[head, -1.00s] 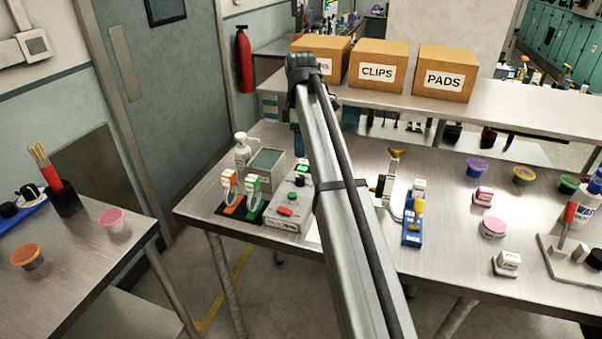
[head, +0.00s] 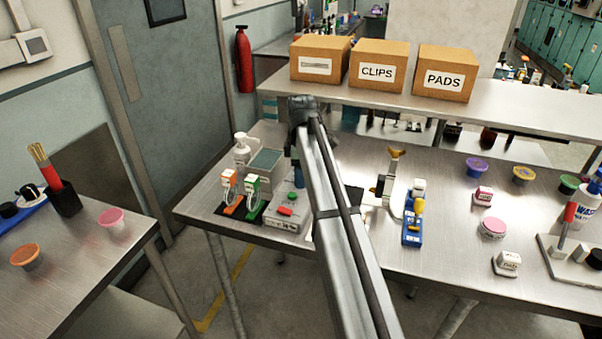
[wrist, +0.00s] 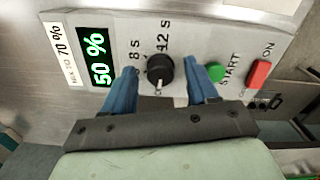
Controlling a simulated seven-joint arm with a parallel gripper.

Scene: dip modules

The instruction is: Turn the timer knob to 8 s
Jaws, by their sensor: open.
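The timer knob (wrist: 160,72) is a round black dial with a pale pointer line, on a grey control box. In the wrist view its pointer is toward the bottom of the picture, toward a label that is mostly hidden. The labels "8 S" and "12 S" stand above the knob. My gripper (wrist: 165,80) has blue fingers, open, one on each side of the knob with gaps between. In the head view the grey box (head: 286,213) is on the table and my gripper (head: 298,172) is over it; the knob is hidden there.
The box has a green START button (wrist: 216,72), a red ON switch (wrist: 259,73) and a green display (wrist: 98,60) reading 50 %. An orange clip (head: 229,190) and a green clip (head: 251,192) stand left of the box. A blue device (head: 412,218) stands to the right.

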